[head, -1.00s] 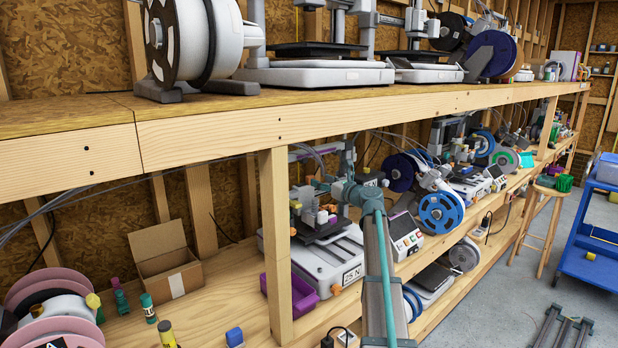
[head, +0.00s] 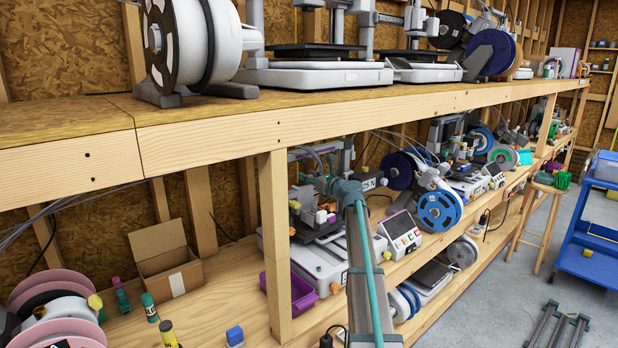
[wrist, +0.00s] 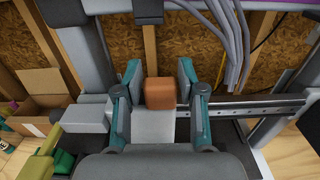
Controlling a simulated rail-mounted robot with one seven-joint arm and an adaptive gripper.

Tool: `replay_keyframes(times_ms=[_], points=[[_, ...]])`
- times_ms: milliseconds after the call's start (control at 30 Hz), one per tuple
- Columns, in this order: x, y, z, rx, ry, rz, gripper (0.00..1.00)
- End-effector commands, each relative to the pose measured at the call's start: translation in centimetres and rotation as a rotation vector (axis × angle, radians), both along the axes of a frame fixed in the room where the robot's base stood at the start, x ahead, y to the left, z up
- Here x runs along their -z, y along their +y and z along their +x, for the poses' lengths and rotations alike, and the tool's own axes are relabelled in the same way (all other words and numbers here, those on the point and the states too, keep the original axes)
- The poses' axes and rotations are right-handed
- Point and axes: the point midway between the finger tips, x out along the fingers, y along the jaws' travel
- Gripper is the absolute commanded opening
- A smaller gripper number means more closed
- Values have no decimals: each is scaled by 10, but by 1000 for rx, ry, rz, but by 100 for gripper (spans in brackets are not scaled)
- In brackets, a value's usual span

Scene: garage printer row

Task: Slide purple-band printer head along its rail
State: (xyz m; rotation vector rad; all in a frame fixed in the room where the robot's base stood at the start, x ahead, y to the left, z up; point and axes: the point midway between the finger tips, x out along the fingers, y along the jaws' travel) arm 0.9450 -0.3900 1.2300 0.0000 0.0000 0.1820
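In the wrist view an orange-brown block (wrist: 160,93) stands on a light grey housing (wrist: 153,127), which looks like the printer head, in front of a horizontal metal rail (wrist: 255,107). My gripper (wrist: 160,82) has one teal-and-grey finger on each side of the block, with narrow gaps visible, so it looks open around it. A purple band (wrist: 268,3) shows at the top right edge. In the head view the purple band (head: 300,154) lies across the printer's upper frame. My arm reaches into the lower shelf there, and my fingertips are hidden or too small to tell.
A wooden post (head: 274,245) stands left of the printer, under the upper shelf edge. A purple bin (head: 291,294) and an open cardboard box (head: 172,262) are close by. Grey cables (wrist: 232,45) hang right of my gripper. A control box with a screen (head: 401,232) stands to the right.

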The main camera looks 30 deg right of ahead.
Motion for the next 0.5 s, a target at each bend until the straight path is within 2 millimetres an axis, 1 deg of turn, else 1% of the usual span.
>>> replay_keyframes(times_ms=[33, 100, 200, 433, 500], points=[[0, 0, 0, 0, 0, 0, 26], [0, 0, 0, 0, 0, 0, 14], [0, 0, 0, 0, 0, 0, 0], [0, 0, 0, 0, 0, 0, 0], [0, -3, 1, 1, 0, 0, 0]])
